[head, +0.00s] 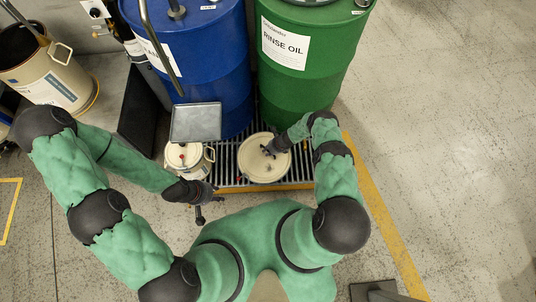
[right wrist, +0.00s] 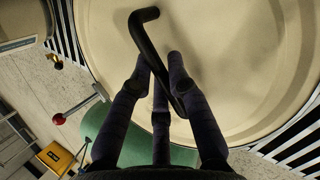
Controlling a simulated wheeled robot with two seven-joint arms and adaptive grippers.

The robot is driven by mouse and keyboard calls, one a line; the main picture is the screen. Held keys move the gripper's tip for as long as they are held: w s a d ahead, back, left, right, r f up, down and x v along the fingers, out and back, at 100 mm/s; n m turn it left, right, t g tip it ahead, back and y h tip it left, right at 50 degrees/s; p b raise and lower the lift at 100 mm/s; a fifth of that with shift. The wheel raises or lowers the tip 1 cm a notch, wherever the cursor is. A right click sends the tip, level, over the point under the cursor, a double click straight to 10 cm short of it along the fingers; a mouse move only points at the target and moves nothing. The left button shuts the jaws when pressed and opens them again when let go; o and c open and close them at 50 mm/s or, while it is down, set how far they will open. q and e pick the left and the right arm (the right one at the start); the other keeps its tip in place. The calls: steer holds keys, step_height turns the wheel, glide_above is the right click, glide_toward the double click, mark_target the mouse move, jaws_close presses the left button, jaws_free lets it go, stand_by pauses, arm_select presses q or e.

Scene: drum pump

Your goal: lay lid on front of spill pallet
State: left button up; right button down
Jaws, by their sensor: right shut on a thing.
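The lid (head: 265,163) is a round cream disc with a raised rim and a black bar handle. It lies over the front part of the spill pallet (head: 300,172), a dark slatted grate with a yellow front edge. My right gripper (head: 270,150) is shut on the lid's handle. In the right wrist view the fingers (right wrist: 159,68) close around the bent black handle (right wrist: 148,38) above the lid (right wrist: 230,60). I cannot tell whether the lid rests on the grate or hangs just above it. My left gripper (head: 205,207) is near the pallet's front left; its finger state is unclear.
A cream can (head: 202,170) with a red knob stands left of the lid. A grey square tray (head: 196,122) is behind it. A blue drum (head: 210,60) and a green RINSE OIL drum (head: 305,70) stand at the back.

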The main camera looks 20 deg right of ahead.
steer(key=shift+w+d+f+b, duration=0.25)
steer(key=shift+w+f+b, duration=0.4)
steer(key=shift+f+b, duration=0.15)
step_height(320, 180, down, 3)
steer(key=shift+f+b, duration=0.1)
steer(key=shift+b, duration=0.85)
steer(key=shift+w+d, duration=0.1)
steer(key=c, duration=1.2)
jaws_free()
